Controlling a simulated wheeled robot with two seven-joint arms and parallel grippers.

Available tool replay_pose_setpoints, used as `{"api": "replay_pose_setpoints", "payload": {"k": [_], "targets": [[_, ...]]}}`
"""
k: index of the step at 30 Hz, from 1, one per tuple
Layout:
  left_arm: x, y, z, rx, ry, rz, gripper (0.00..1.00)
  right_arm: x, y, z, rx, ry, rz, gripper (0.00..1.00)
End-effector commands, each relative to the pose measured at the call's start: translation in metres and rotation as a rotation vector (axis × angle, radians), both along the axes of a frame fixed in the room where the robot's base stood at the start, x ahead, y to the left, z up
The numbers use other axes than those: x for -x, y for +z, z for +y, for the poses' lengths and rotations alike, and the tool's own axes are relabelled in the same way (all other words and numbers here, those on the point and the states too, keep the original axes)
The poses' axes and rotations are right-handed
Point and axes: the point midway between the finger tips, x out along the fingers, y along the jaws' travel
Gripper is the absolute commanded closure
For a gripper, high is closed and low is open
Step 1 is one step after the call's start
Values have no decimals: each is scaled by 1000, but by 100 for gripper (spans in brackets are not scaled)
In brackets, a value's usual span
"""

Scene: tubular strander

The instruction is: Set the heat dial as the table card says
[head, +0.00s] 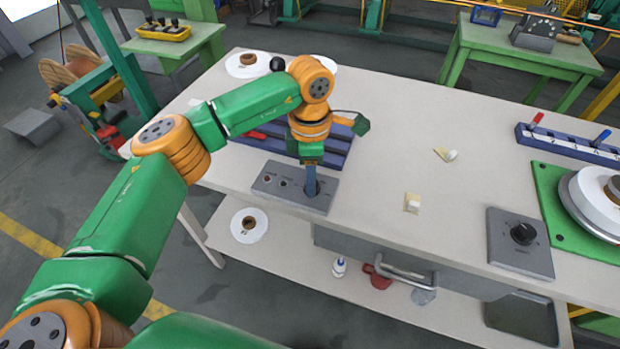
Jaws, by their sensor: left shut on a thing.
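A grey control panel (268,184) lies near the front left edge of the white worktable (385,150), with small round fittings and labels too small to read. My left gripper (311,188) points down onto its right part and is shut on a dial there, mostly hidden by the fingers. The dial's setting cannot be read. A second grey panel (503,258) with a black knob (523,233) sits at the front right, apart from the gripper. I cannot make out a readable card on the table. My right gripper is not in view.
A blue rack (335,150) lies behind the gripper. Two small pale items (413,202) (450,155) lie mid-table. A numbered blue strip (568,144) and a green plate with a white spool (592,205) are at the right. A drawer handle (405,275) juts out below.

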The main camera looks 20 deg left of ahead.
Motion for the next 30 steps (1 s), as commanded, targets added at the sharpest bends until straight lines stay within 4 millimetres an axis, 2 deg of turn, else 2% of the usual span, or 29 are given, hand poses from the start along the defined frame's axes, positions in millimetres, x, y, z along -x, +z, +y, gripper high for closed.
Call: {"api": "replay_pose_setpoints", "payload": {"k": [21, 22, 24, 25, 30], "targets": [[0, 1, -1, 2, -64, -1, 100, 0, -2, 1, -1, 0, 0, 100], [0, 1, -1, 2, -64, -1, 56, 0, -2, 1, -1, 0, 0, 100], [0, 0, -1, 2, -63, -1, 37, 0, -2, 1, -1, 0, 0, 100], [0, 0, -1, 2, -63, -1, 34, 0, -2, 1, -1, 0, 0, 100], [0, 0, 0, 1, -63, -1, 34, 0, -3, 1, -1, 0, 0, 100]]}}
